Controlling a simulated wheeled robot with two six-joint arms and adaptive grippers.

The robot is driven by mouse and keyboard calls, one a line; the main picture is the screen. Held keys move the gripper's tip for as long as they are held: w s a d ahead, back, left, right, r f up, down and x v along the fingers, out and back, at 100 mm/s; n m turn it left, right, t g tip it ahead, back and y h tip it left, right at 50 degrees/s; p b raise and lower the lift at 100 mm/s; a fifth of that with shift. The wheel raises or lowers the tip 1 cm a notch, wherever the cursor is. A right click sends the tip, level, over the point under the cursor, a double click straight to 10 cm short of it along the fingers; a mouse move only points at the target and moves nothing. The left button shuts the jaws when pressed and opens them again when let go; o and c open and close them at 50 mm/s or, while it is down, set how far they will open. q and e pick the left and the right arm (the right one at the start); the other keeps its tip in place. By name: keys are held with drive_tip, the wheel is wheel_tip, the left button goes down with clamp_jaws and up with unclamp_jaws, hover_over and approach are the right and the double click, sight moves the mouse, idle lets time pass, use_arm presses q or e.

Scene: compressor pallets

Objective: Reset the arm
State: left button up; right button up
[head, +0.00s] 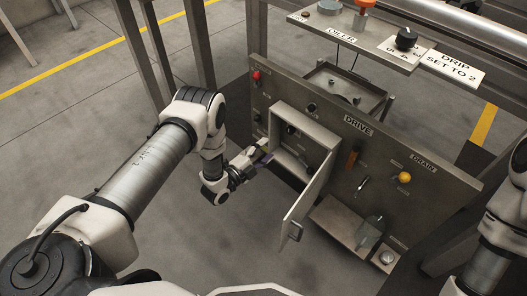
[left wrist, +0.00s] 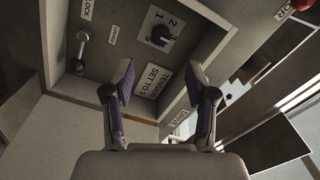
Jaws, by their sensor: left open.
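My left arm comes in from the left in the head view. Its gripper (head: 262,157) is at the left side of an open metal box (head: 307,125) on the DRIVE panel. In the left wrist view the gripper (left wrist: 160,82) is open and empty, its two fingers apart in front of the box. Inside the box are a dark dial (left wrist: 163,32) with numbers, a "SET TO" label (left wrist: 152,80) and a small lever (left wrist: 80,48) near a LOCK label. My right arm (head: 505,220) shows only in part at the right edge; its gripper is out of view.
The box's door (head: 312,195) stands open toward me, right of my left gripper. A shelf (head: 340,28) juts out above. Floor at left is clear.

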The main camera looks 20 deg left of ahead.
use_arm(q)
drive_tip(key=shift+s+a, duration=0.15)
drive_tip(key=shift+s, duration=0.25)
